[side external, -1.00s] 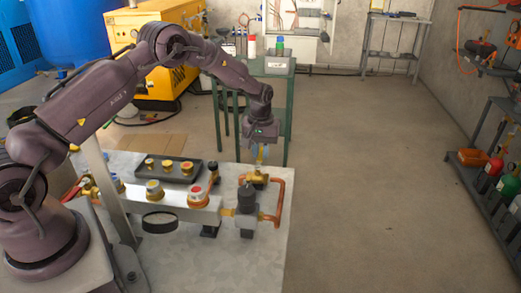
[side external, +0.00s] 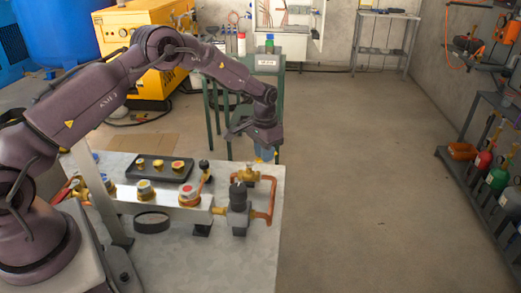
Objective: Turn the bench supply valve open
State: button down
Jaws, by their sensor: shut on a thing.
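The brass valve (side external: 249,174), which I take to be the bench supply valve, sits at the top of the copper pipe loop (side external: 271,203) near the bench's right edge. My gripper (side external: 266,158) is just above and behind the valve, slightly to its right. Its blue fingers are shut on what appears to be the valve's handle. The handle is mostly hidden by the fingers, so its exact angle is hard to tell.
A green stand (side external: 281,100) rises behind; open floor is right.

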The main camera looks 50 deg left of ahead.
jog(key=m, duration=0.1)
jog(key=d+m, duration=0.1)
jog(key=m, duration=0.1)
jog(key=d+m, duration=0.1)
jog(key=shift+s+d+m, duration=0.1)
jog(key=shift+s+m, duration=0.15)
jog(key=shift+m, duration=0.05)
jog(key=shift+s+d+m, duration=0.3)
jog(key=shift+d+m, duration=0.05)
jog(key=shift+m, duration=0.7)
jog(key=shift+s+d+m, duration=0.25)
jog(key=shift+d+m, duration=0.1)
jog(key=shift+m, duration=0.7)
jog(key=c, duration=1.1)
grip_release()
jog(key=shift+o, duration=0.2)
notch_tip(320, 180, up, 13)
